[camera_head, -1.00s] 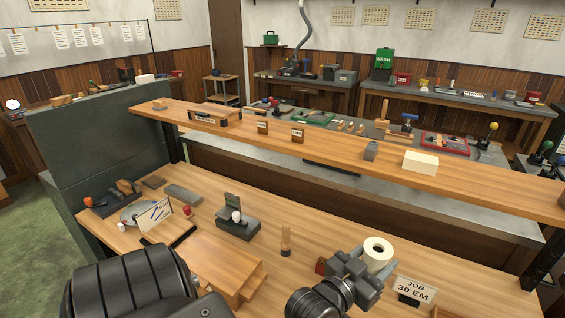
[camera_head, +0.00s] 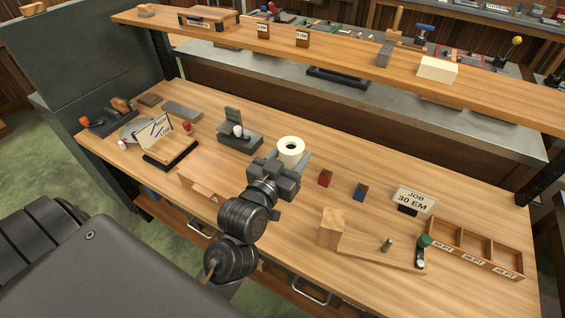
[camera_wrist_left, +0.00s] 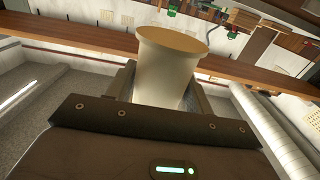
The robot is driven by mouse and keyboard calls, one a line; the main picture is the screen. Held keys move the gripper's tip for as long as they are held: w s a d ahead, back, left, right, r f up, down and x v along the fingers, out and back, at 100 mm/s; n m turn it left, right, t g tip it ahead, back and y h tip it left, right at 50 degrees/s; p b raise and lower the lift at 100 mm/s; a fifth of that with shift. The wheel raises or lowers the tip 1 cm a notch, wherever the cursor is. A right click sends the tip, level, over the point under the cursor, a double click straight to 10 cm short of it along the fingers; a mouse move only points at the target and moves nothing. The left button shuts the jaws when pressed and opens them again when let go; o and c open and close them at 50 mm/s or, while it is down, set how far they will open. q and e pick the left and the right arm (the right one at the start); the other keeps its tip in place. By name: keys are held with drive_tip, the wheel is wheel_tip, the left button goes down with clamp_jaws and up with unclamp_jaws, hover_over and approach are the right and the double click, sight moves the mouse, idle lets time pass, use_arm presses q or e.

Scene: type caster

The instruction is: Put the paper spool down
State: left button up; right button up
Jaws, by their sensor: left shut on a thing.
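The paper spool (camera_head: 291,147) is a cream-white roll with a dark hole in its top. My left gripper (camera_head: 287,166) is shut on it, with the arm reaching up from the lower left in the head view. The spool looks upright there, above the middle of the wooden bench (camera_head: 320,190). I cannot tell whether its base touches the bench. In the left wrist view the spool (camera_wrist_left: 168,65) stands between the two fingers (camera_wrist_left: 160,92), and its lower part is hidden by the gripper body. My right gripper is not in view.
A red block (camera_head: 325,178) and a blue block (camera_head: 360,192) stand just right of the gripper. A grey device (camera_head: 238,138) is to its left. A raised shelf (camera_head: 330,55) runs behind.

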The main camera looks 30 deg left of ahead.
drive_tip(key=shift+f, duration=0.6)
use_arm(q)
drive_tip(key=shift+f, duration=0.4)
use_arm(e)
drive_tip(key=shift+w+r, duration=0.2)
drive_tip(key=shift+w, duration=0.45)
use_arm(q)
drive_tip(key=s+d+r+m+g+h, duration=0.1)
drive_tip(key=d+r+m+g+h, duration=0.1)
drive_tip(key=d+m+h, duration=0.35)
drive_tip(key=s+d+r+m+g+h, duration=0.25)
drive_tip(key=d+h, duration=0.35)
drive_tip(key=d, duration=0.4)
drive_tip(key=w+d+f+m+g+h, duration=0.4)
drive_tip(key=w+f+g, duration=0.1)
drive_tip(key=shift+f+m, duration=0.15)
drive_tip(key=shift+m, duration=0.15)
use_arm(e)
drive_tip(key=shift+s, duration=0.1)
use_arm(q)
drive_tip(key=shift+g+h, duration=0.35)
